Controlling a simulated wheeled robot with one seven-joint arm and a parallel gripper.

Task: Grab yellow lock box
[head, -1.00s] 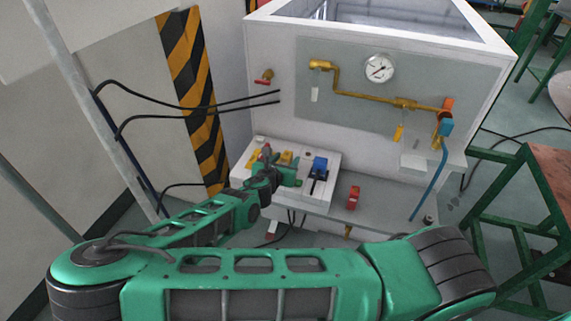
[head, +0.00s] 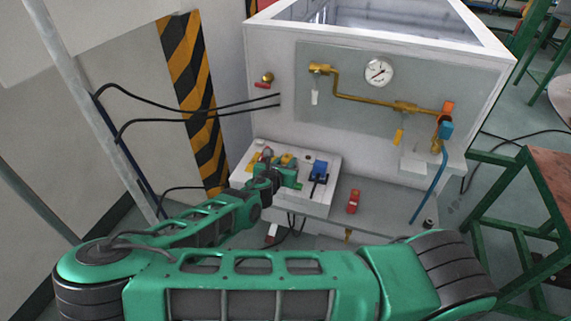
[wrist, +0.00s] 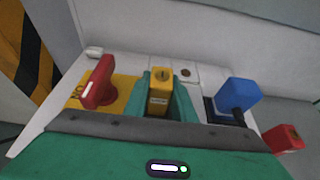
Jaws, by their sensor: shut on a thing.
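The yellow lock box (wrist: 159,91) stands upright on the white control panel, in the middle of the wrist view, with a round keyhole-like mark on its top. My gripper (wrist: 160,103) is shut on it, with green fingers on both sides. Its lower part is hidden behind the gripper body. In the head view my gripper (head: 281,174) is over the panel, and the lock box is small and partly covered there.
A red rotary switch (wrist: 98,82) on a yellow plate stands close on the left. A blue handle (wrist: 237,94) stands on the right, and a red box (wrist: 283,137) lies further right. The white cabinet (head: 275,120) with gauge and pipes rises behind the panel.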

